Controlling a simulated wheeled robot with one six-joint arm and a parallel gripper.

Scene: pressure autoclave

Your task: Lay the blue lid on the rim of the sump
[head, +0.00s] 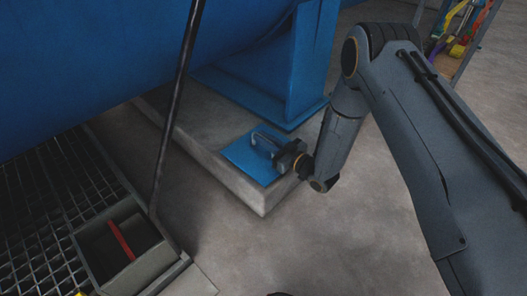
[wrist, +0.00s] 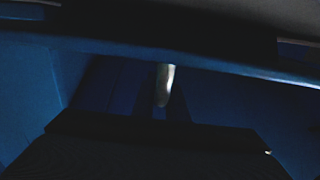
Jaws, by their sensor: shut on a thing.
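The blue lid (head: 248,156) is a flat square plate with a grey bar handle (head: 266,138) on top. It lies on, or just over, the corner of the concrete plinth beside the blue support foot. My gripper (head: 280,153) is at the handle and shut on it. In the dark wrist view the pale handle (wrist: 164,85) shows in the middle, with blue surfaces around it. The sump (head: 122,243) is a square open pit with a raised rim at the lower left, apart from the lid. A red bar (head: 120,240) crosses inside it.
A dark pole (head: 176,100) rises from the sump's corner. Metal grating (head: 52,205) lies left of the sump. The large blue vessel (head: 100,60) hangs over the left, on a blue support (head: 300,65). Bare floor (head: 195,215) lies between plinth and sump. A shelf (head: 465,40) stands at the upper right.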

